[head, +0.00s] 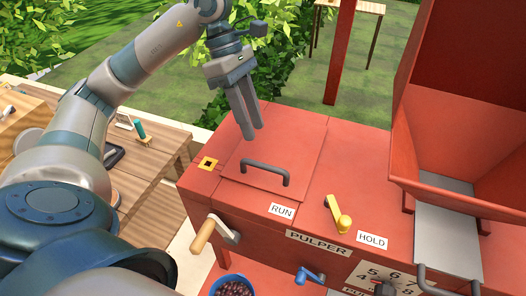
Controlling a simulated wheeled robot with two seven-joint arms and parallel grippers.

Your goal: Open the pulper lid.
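The red pulper (330,180) stands in the middle and right of the head view. Its square lid (290,140) lies flat and shut on the top at the left. A dark bar handle (265,170) stands on the lid near its front edge. My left gripper (254,133) points down over the back left part of the lid, behind the handle and apart from it. Its two fingers look close together from this side, and I cannot tell the gap between them. Nothing shows between them. My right gripper is out of view.
A yellow lever (339,215) sits between the RUN and HOLD labels. A red hopper (455,130) rises at the right. A wooden-handled crank (207,233) juts from the front, above a blue bowl of beans (233,287). A wooden table (150,180) stands at the left.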

